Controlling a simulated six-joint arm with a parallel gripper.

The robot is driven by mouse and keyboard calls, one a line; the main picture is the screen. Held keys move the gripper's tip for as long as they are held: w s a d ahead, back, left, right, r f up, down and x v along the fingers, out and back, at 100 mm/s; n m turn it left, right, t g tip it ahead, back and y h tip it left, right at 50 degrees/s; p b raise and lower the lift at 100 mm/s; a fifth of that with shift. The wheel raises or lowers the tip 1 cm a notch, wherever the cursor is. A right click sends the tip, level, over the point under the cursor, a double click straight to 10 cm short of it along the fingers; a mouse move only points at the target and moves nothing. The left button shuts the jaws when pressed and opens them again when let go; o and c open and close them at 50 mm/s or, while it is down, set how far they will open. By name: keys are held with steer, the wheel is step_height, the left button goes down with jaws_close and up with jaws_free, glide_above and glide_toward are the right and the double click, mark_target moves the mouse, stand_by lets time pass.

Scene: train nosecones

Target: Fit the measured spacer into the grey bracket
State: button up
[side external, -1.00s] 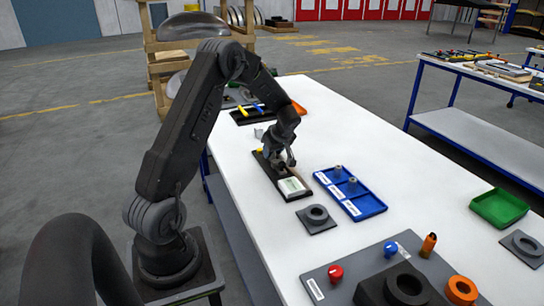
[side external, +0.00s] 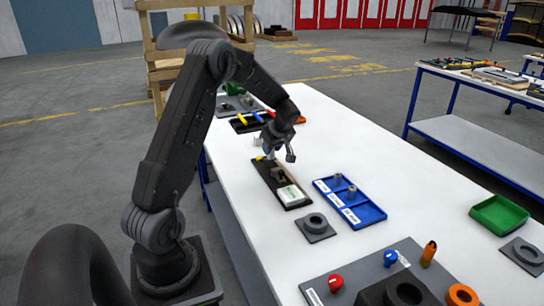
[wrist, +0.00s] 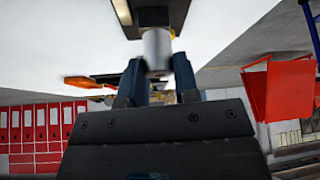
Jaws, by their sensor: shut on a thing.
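In the wrist view my gripper (wrist: 157,72) has its two blue fingers on either side of a light grey cylindrical spacer (wrist: 157,46), shut on it. The board carries a dark upright fixture (side external: 278,172) and a whitish panel. A small grey piece (side external: 257,142) beside the arm, partly hidden, may be the grey bracket; I cannot tell for sure.
A grey plate with a dark ring (side external: 315,224) lies nearby. A black tray with coloured tools (side external: 243,125) is behind the gripper. A green bin (side external: 499,212) stands right. The table's middle right is clear.

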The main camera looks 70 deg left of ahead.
steer(key=s+a+r, duration=0.3)
steer(key=s+r, duration=0.4)
steer(key=s, duration=0.4)
steer(key=w+d+m+t, duration=0.4)
steer(key=w+d+m, duration=0.4)
steer(key=w+d, duration=0.65)
steer(key=w+d+m+t+h, duration=0.2)
steer(key=d+m, duration=0.2)
steer(key=d, duration=0.6)
steer(key=w+d+m+t+h, duration=0.15)
steer(key=d+m, duration=0.35)
steer(key=d, duration=0.6)
steer(key=w+a+f+n+g, duration=0.15)
steer(key=w+a, duration=0.25)
steer(key=a, duration=0.8)
steer(key=w+a+n, duration=0.2)
steer(key=w+a, duration=0.1)
steer(key=a, duration=0.8)
glide_toward(356, 179)
steer(key=shift+w+a+y, duration=0.3)
steer(key=shift+w+y, duration=0.15)
steer(key=shift+w, duration=0.4)
steer(key=shift+f, duration=2)
